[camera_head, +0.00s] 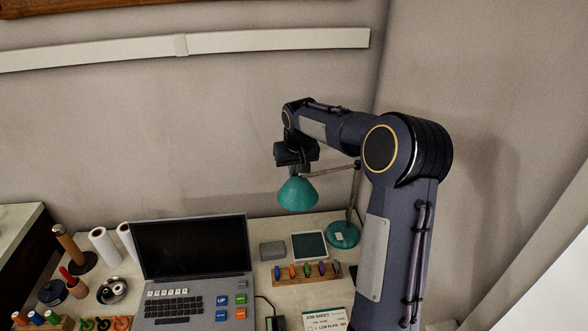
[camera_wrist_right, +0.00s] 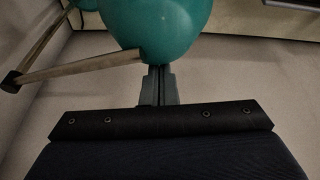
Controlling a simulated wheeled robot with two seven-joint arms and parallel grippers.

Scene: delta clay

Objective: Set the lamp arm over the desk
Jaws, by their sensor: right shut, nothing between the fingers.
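The desk lamp has a teal shade (camera_head: 297,194), a thin jointed arm (camera_head: 330,170) and a round teal base (camera_head: 343,235) at the desk's back right. The lamp arm reaches left from its post, and the shade hangs over the back of the desk (camera_head: 265,293). My right gripper (camera_head: 298,170) is just above the shade, pointing down. In the right wrist view its fingers (camera_wrist_right: 157,85) are shut and empty at the shade's edge (camera_wrist_right: 165,25), beside the lamp arm (camera_wrist_right: 80,68); I cannot tell whether they touch. My left gripper is out of view.
An open laptop (camera_head: 192,250) stands left of the lamp. A wooden rack of coloured pegs (camera_head: 306,273), a tablet (camera_head: 309,245) and a grey box (camera_head: 272,250) lie below the shade. White rolls (camera_head: 104,247) stand at the left. A wall is close behind.

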